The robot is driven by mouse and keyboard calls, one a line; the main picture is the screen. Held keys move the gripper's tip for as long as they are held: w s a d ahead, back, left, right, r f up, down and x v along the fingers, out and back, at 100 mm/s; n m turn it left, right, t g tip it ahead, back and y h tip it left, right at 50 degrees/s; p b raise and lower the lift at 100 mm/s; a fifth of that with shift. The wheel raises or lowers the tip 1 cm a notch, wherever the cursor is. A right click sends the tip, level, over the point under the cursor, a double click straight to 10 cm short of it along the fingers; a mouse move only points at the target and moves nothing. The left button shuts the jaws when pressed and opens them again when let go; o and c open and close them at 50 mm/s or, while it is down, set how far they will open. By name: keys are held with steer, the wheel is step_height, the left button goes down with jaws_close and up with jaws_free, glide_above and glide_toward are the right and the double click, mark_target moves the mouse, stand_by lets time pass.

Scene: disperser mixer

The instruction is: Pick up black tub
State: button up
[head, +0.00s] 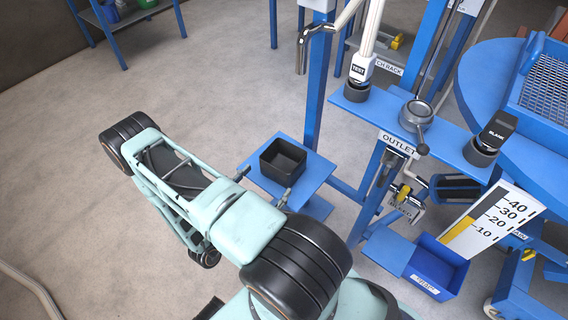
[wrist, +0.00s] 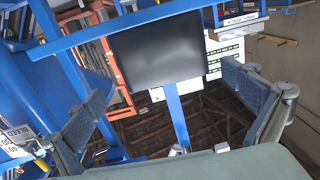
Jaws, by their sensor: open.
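The black tub (head: 283,160) is an open, square, empty-looking container standing upright on a small blue platform (head: 314,178) in the head view. My gripper (head: 266,185) is on the near side of the tub, its two fingers spread and pointing toward it. In the wrist view, which looks upside down, the tub (wrist: 160,52) shows as a dark face at the upper middle. My gripper's fingers (wrist: 168,82) stand wide apart to either side in that view, with nothing held. A gap to the tub seems to remain, but its size is hard to judge.
A blue post (head: 317,85) rises behind the platform. An outlet valve (head: 415,115) with a handle sits on a blue shelf to the right. A blue bin (head: 437,268) and a level gauge (head: 492,222) are at lower right. Open grey floor (head: 60,190) lies left.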

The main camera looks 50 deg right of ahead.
steer(key=b, duration=0.2)
glide_toward(292, 148)
steer(key=d, duration=0.5)
steer(key=shift+w, duration=0.4)
steer(key=shift+a, duration=0.1)
steer(key=c, duration=1.2)
